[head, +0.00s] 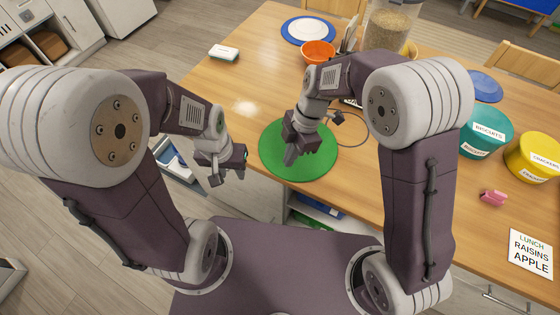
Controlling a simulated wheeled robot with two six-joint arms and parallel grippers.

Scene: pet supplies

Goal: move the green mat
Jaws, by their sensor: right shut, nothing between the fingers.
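The green mat (321,161) is a round, flat disc on the wooden table near its front edge. My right gripper (290,158) is over the left part of the mat, pointing down, shut and empty. It hides part of the mat, and I cannot tell whether its fingertips touch it. My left gripper (229,178) is left of the mat, out past the table's front edge. Its fingers are apart with nothing visible between them.
Behind the mat are an orange bowl (318,50), a blue-rimmed plate (291,24) and a clear food container (390,27). A thin cable loop (366,138) lies right of the mat. Teal (487,140) and yellow (530,160) tubs stand at right.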

